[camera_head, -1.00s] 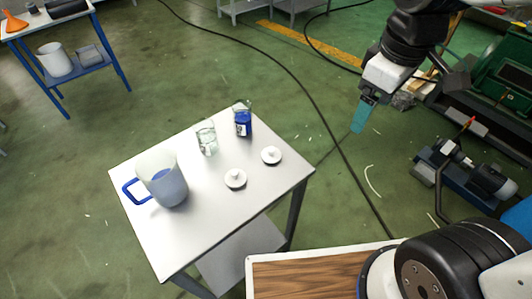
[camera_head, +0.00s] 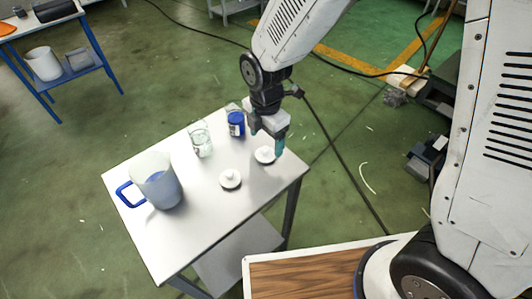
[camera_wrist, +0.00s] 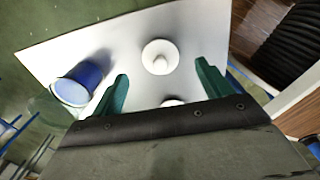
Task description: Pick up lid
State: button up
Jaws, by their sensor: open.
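Two round white lids with small knobs lie on the white table. The far lid (camera_head: 265,155) is near the table's right edge, and the near lid (camera_head: 230,179) is left of it and closer to the front. My gripper (camera_head: 267,143) is above the far lid, pointing down. In the wrist view, one lid (camera_wrist: 160,56) lies ahead between the two green fingers of my gripper (camera_wrist: 163,80). The other lid (camera_wrist: 172,103) is partly hidden by the gripper's body. The fingers are spread and hold nothing.
A wooden-topped surface (camera_head: 310,275) lies in front.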

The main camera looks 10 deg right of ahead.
aim_at(265, 148)
notch_tip(265, 148, down, 4)
jog(key=shift+f, duration=0.25)
jog(key=c, duration=1.1)
jog(key=shift+o, duration=0.2)
jog(key=shift+a+r, duration=0.1)
jog(key=shift+r, duration=0.05)
